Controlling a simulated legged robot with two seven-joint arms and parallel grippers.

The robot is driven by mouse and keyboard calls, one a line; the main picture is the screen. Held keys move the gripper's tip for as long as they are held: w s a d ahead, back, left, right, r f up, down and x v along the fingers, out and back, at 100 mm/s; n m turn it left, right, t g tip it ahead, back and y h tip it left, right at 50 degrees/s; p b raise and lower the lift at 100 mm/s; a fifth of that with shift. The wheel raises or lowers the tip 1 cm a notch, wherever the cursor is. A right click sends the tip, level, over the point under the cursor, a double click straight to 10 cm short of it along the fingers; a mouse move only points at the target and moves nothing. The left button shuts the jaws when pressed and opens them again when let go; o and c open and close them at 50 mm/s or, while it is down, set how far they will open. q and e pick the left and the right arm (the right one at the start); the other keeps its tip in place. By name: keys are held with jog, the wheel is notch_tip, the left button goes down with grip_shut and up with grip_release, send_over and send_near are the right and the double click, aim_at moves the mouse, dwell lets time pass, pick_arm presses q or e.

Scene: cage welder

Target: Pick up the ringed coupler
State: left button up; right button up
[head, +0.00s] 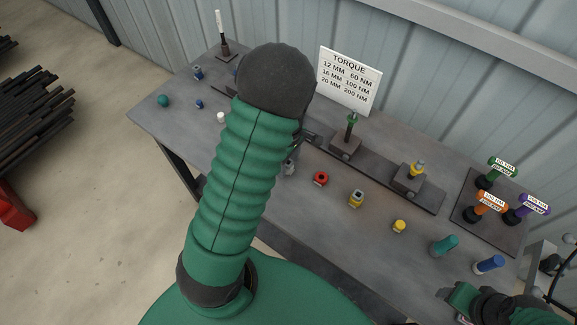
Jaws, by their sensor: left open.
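Several small couplers stand on the grey workbench (262,207). A red one with a dark centre (320,178) and a yellow one with a grey band (356,198) sit near the middle front. A plain yellow one (399,226) is to their right. I cannot tell for sure which is the ringed coupler. My left gripper (303,137) is mostly hidden behind my own green arm. The part that shows is open, over the bench, up and left of the red coupler and apart from it. My right arm shows at the lower right corner; its jaws cannot be made out.
Dark blocks with upright studs (347,146) stand on a rail at the back. A torque sign (349,81) stands behind. Colour-handled torque tools (487,204) stand on a plate at the right. Teal (444,246) and blue (488,265) cylinders lie front right.

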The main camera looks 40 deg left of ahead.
aim_at(289, 167)
pick_arm(q)
jog(key=shift+s+d+r, duration=0.1)
jog(key=c, duration=0.3)
grip_shut()
jog(key=shift+r, duration=0.55)
notch_tip(289, 167, up, 2)
jog(key=shift+r+p, duration=0.1)
jog(key=shift+p, duration=0.2)
jog(key=shift+s+d+r, duration=0.15)
jog(key=shift+s+d, duration=0.15)
jog(key=shift+d, duration=0.05)
jog(key=s+d, duration=0.3)
jog(key=s+d+r+p, duration=0.1)
jog(key=s+d, duration=0.2)
jog(key=d, duration=0.1)
jog(key=s+d+p, duration=0.1)
jog(key=s+d, duration=0.3)
jog(key=shift+r, duration=0.2)
